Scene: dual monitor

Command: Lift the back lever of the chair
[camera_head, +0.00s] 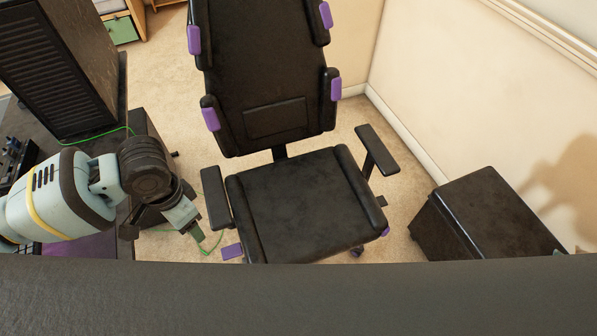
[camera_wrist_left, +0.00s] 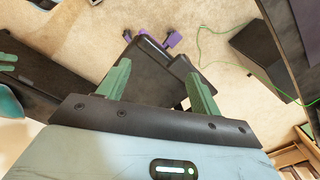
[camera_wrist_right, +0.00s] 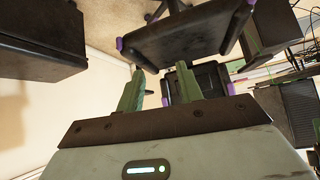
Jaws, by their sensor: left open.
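The black chair (camera_head: 300,200) with purple trim stands in the middle of the head view, its tall backrest (camera_head: 262,75) upright behind the seat. I cannot pick out the back lever with certainty in any view. My left gripper (camera_head: 194,228) is beside the chair's left armrest (camera_head: 217,198), apart from it, open and empty. In the left wrist view its fingers (camera_wrist_left: 158,85) are spread with part of the chair (camera_wrist_left: 155,80) beyond them. My right gripper (camera_wrist_right: 160,85) shows only in its wrist view, open and empty, with the chair (camera_wrist_right: 180,40) beyond its fingers.
A desk with a black computer case (camera_head: 75,75) and a green cable stands at the left. A black cabinet (camera_head: 485,215) stands at the right by the cream wall (camera_head: 480,90). Carpet (camera_head: 395,175) is free between the chair and the wall.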

